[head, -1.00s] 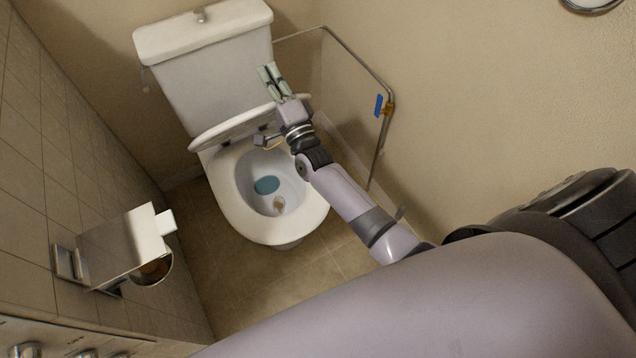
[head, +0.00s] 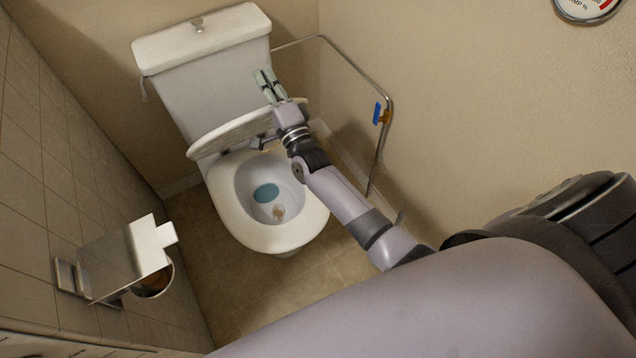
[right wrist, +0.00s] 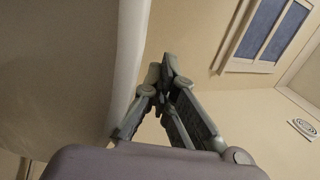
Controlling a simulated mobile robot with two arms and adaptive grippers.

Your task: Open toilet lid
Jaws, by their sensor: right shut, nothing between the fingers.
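The white toilet (head: 225,205) has its bowl and seat ring uncovered, with blue water inside. The lid (head: 222,138) is raised, standing up between the bowl and the tank (head: 212,85), its underside facing me. My right gripper (head: 264,76) is behind the lid's upper right side, in front of the tank; the wrist overlaps the lid's right end, and I cannot tell if they touch. In the right wrist view the gripper (right wrist: 168,66) is shut and empty, beside a large smooth pale surface. My left gripper is not in view.
A metal grab rail (head: 350,65) with a blue tag is on the right wall. A toilet paper holder (head: 128,262) juts from the tiled left wall. The floor (head: 290,290) in front of the bowl is clear. A round gauge (head: 588,6) hangs at upper right.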

